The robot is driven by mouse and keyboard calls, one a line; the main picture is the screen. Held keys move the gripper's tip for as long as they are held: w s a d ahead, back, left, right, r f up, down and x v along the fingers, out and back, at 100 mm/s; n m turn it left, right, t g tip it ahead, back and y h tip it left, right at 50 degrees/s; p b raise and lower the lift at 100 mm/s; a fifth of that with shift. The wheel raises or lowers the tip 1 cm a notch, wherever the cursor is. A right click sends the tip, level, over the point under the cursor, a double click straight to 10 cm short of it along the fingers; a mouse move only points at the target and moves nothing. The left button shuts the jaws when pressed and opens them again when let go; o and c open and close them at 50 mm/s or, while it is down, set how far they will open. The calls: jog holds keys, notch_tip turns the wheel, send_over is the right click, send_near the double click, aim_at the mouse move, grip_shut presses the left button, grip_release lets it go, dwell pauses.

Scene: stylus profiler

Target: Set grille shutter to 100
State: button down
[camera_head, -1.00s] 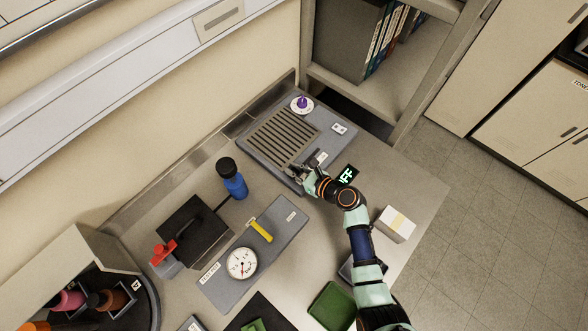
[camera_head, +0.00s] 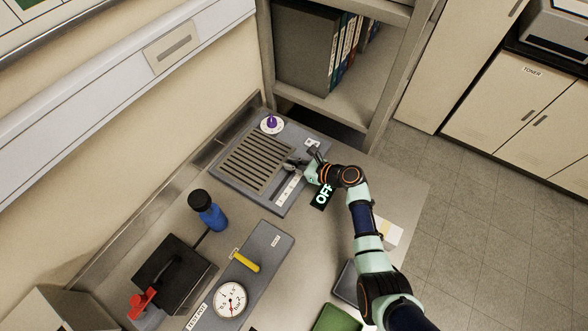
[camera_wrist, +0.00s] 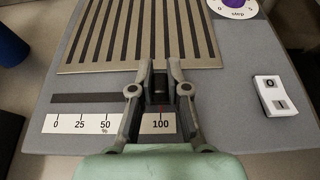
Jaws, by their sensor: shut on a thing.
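The grille (camera_head: 258,163) is a slatted metal panel on a grey unit. Its shutter slider (camera_wrist: 160,88) is a small dark knob in a slot along the grille's near edge. In the wrist view, a white scale (camera_wrist: 80,124) below the slot reads 0, 25, 50 and 100 with a percent sign. My gripper (camera_wrist: 160,80) is shut on the slider, which stands level with the 100 mark. A thin red line shows just above the 100. The gripper (camera_head: 292,163) also shows at the grille's right edge in the head view. The fingers partly hide the slot.
A purple step knob (camera_head: 271,122) and a white rocker switch (camera_wrist: 275,95) sit on the same unit. A black display reading OFF (camera_head: 322,196) lies near my arm. A blue bottle (camera_head: 208,212) and a panel with a dial (camera_head: 230,299) stand to the lower left.

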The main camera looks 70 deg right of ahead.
jog(key=shift+f, duration=0.15)
jog(key=c, duration=1.1)
grip_release()
jog(key=shift+s+d, duration=0.1)
jog(key=shift+d, duration=0.15)
jog(key=shift+a, duration=0.1)
jog(key=v, duration=1.2)
